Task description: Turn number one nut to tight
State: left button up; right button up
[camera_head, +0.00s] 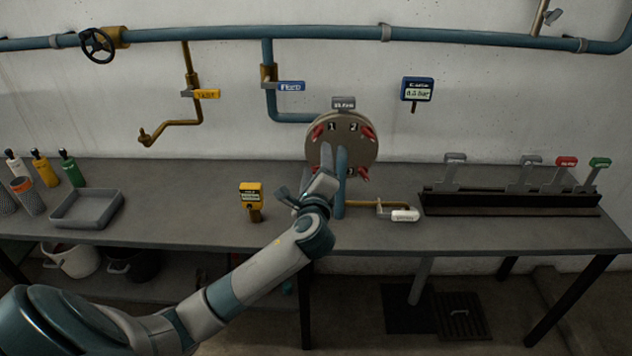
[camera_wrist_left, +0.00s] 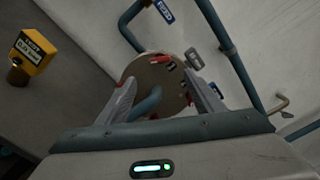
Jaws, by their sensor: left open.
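The round tan flange plate (camera_head: 356,150) stands at the back of the bench, with red nuts around its face and numbers beside them. The number one nut (camera_head: 318,131) is the red one at the upper left, next to the "1". My left gripper (camera_head: 309,177) is open and empty, low in front of the plate's left side, below that nut and apart from it. In the left wrist view, the plate (camera_wrist_left: 150,77) shows between and beyond the open fingers (camera_wrist_left: 166,92). Red nuts show there too, but I cannot tell which is number one. My right gripper is out of view.
A blue vertical pipe (camera_head: 341,185) stands just right of my gripper, before the plate. A yellow meter (camera_head: 250,193) stands left on the bench, and a grey tray (camera_head: 88,209) farther left. A lever rack (camera_head: 510,200) fills the right side.

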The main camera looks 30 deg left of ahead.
pick_arm(q)
jog(key=shift+b+v, duration=0.5)
jog(key=shift+v, duration=1.95)
